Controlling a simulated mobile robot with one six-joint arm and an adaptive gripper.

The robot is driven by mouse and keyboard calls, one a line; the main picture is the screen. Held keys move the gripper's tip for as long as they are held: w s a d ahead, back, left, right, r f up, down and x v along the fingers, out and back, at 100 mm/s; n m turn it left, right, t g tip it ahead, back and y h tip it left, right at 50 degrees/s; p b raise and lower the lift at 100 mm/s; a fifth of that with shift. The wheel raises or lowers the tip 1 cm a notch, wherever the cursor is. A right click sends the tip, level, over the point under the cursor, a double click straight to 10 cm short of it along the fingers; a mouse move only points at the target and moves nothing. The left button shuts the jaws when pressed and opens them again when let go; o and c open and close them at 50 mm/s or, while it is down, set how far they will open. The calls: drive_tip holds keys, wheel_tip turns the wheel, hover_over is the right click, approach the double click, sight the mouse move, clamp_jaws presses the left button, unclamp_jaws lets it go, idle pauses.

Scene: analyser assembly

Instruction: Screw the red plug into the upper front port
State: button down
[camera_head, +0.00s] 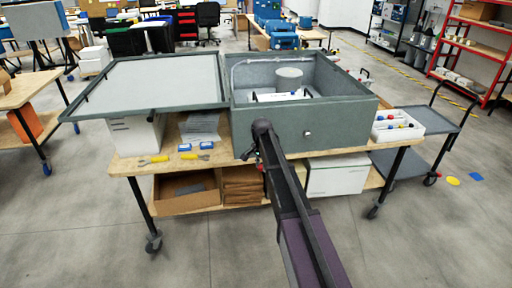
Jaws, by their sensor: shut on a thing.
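The analyser is a grey-green open box (345,116) on the wooden workbench, with its lid (150,83) swung out flat to the left. Its front wall faces me and shows one small pale round spot (307,133), perhaps a port; I cannot make out separate upper and lower ports. My dark arm reaches up from the bottom, and my gripper (248,154) is in front of the left part of the front wall, small and dark. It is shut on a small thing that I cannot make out. I cannot tell the red plug for certain or whether anything touches the wall.
A white tray (377,136) with small blue, red and dark pieces stands on the right. Yellow-handled tools (153,160) and small blue-and-white boxes (206,145) lie on the workbench (130,165) at the left. A grey cart (436,120) stands at right. The floor in front is clear.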

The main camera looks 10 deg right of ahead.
drive_tip(key=shift+d, duration=0.2)
drive_tip(key=shift+w+a+f+b, duration=0.15)
drive_tip(key=shift+w+f+b, duration=0.2)
drive_tip(key=shift+w+f, duration=0.1)
drive_tip(key=w+a+m+t+y+b, duration=0.5)
drive_tip(key=w+m+t+y+b, duration=0.3)
drive_tip(key=m, duration=0.4)
drive_tip(key=d+r+m+t+h+b, duration=0.4)
drive_tip(key=d+m+t+h+b, duration=0.1)
drive_tip(key=t, duration=0.5)
drive_tip(key=shift+w+d+m+h+b, duration=0.15)
drive_tip(key=shift+w+m+h+b, duration=0.15)
drive_tip(key=shift+m+h+b, duration=0.8)
drive_tip(key=shift+w+m, duration=0.15)
drive_tip(key=shift+m, duration=0.15)
